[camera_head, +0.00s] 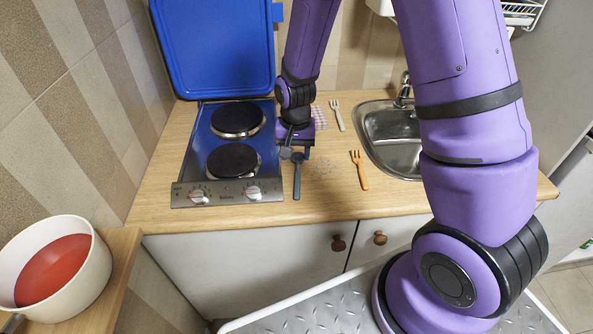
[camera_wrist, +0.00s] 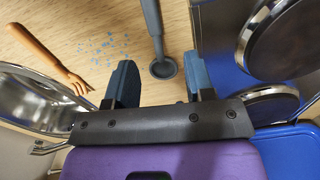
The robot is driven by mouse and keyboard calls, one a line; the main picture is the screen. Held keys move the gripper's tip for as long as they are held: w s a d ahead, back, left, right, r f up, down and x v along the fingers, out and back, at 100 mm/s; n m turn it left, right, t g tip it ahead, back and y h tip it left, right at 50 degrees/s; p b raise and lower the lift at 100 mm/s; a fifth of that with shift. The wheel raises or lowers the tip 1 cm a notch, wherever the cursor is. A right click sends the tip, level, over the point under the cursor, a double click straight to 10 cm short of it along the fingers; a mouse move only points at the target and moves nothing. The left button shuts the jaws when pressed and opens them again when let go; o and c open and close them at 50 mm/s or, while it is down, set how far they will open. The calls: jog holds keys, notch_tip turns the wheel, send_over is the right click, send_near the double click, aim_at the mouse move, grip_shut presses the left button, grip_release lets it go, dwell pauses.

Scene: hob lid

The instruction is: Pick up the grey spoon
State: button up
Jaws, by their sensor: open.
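The grey spoon (camera_head: 297,181) lies on the wooden worktop just right of the hob, with its handle toward the front edge. In the wrist view the spoon (camera_wrist: 153,22) shows its round bowl near the gap between my fingertips and its handle running away to the top. My gripper (camera_head: 295,153) is open and pointed down over the bowl end. In the wrist view my gripper (camera_wrist: 160,62) has one finger on each side of the spoon and holds nothing. Whether the fingers touch the worktop cannot be told.
The blue hob (camera_head: 203,145) has two dark plates; its blue lid (camera_head: 215,45) stands raised behind. An orange fork (camera_head: 359,171), blue specks (camera_head: 325,168) and a pale fork (camera_head: 337,114) lie to the right, before the sink (camera_head: 390,140). A pot (camera_head: 95,270) stands front left.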

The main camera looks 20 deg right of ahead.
aim_at(297, 173)
jog(key=f, duration=0.5)
jog(key=shift+s+d, duration=0.15)
jog(key=shift+s, duration=0.2)
jog(key=shift+f, duration=0.6)
grip_shut()
